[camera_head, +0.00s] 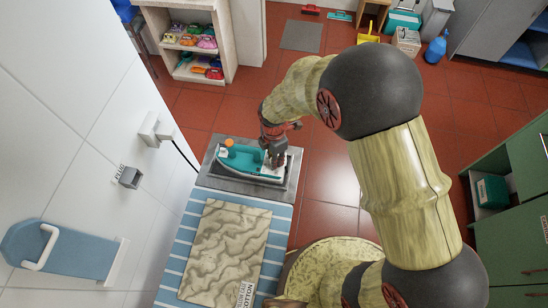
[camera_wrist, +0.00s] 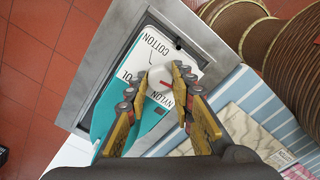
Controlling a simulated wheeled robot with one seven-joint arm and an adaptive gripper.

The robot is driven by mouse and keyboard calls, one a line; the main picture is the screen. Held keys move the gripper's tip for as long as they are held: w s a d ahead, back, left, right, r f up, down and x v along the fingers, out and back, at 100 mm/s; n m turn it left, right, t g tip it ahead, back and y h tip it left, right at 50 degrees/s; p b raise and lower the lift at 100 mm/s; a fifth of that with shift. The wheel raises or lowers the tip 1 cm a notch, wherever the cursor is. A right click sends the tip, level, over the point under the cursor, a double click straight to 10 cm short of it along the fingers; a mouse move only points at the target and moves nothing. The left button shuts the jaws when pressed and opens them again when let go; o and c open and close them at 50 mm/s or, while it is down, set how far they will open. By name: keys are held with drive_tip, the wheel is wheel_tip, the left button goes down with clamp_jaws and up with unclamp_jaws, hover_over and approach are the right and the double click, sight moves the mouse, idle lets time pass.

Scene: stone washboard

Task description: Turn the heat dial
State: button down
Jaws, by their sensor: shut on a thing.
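A teal and white iron (camera_head: 250,163) lies in a grey metal tray (camera_head: 215,182) at the far end of the ironing board. Its white heat dial (camera_wrist: 157,76) sits on a white plate (camera_wrist: 148,47) lettered COTTON and NYLON, with a third word partly hidden that ends in OL. The dial's red mark (camera_wrist: 165,84) lies on the side toward NYLON. My gripper (camera_wrist: 160,80) is shut on the dial, one yellow-and-dark finger on each side. In the head view my gripper (camera_head: 273,158) comes down over the iron's right end, and the dial is hidden there.
A folded patterned cloth (camera_head: 225,250) labelled pillow case, cotton, lies on the blue striped board (camera_head: 178,266). A wall socket (camera_head: 130,178) marked PLUG and a corded white plug (camera_head: 154,131) are at left. An orange knob (camera_head: 229,143) stands at the iron's left end.

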drive_tip(key=m, duration=1)
drive_tip(key=shift+m, duration=0.3)
drive_tip(key=m, duration=1)
drive_tip(key=shift+m, duration=0.4)
drive_tip(key=m, duration=0.5)
drive_tip(key=shift+m, duration=0.3)
drive_tip(key=m, duration=1.3)
drive_tip(key=shift+m, duration=0.4)
